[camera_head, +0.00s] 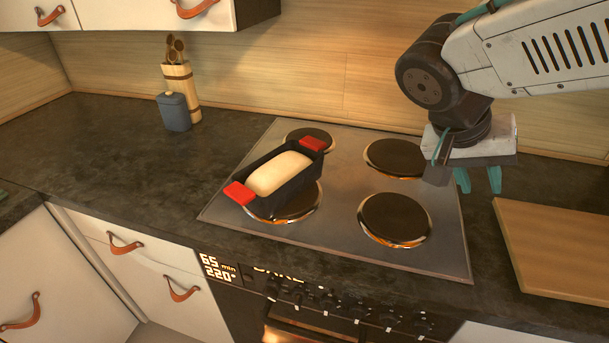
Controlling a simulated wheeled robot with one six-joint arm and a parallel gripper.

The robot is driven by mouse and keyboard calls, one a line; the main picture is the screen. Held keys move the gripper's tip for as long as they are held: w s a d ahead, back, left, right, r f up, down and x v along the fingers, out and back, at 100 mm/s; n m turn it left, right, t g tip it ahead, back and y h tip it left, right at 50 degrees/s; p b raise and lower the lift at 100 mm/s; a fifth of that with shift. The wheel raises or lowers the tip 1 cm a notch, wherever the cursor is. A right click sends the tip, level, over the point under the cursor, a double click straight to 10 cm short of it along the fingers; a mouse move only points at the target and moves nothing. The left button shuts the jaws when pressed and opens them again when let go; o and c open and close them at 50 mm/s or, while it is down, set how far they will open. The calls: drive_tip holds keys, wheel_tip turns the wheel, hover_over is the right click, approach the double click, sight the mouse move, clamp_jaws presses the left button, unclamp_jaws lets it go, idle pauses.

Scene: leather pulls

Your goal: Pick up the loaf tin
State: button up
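The loaf tin (298,182) is dark and rectangular, with a red grip at each end, and holds a pale loaf (278,173). It stands upright on the left side of the hob, over the front left plate and reaching toward the back left one. My gripper (478,181) is to the right of the tin, above the right edge of the hob, with its teal fingers pointing down. The fingers are apart from the tin and hold nothing that I can see. A gap shows between the fingertips.
The hob (338,233) has round plates, two of them bare on the right (395,217). A wooden board (560,245) lies at the right. A blue-grey jar (173,112) and a utensil holder (183,84) stand at the back left. The left worktop (110,160) is mostly clear.

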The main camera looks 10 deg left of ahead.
drive_tip(key=w+a+f+t+h, duration=0.1)
drive_tip(key=w+a, duration=0.1)
drive_tip(key=a, duration=0.4)
drive_tip(key=w+a+f+t+h, duration=0.1)
drive_tip(key=w+a+t, duration=0.15)
drive_tip(key=a, duration=0.25)
drive_tip(key=m+t+y, duration=0.2)
drive_tip(key=t, duration=0.4)
approach(298, 174)
drive_tip(key=shift+w+d+f, duration=0.25)
drive_tip(key=shift+w+d, duration=0.05)
drive_tip(key=shift+w, duration=0.1)
drive_tip(key=shift+w+f+t, duration=0.2)
drive_tip(key=shift+w+t, duration=0.05)
drive_tip(key=x, duration=0.7)
drive_tip(key=shift+r, duration=0.1)
clamp_jaws()
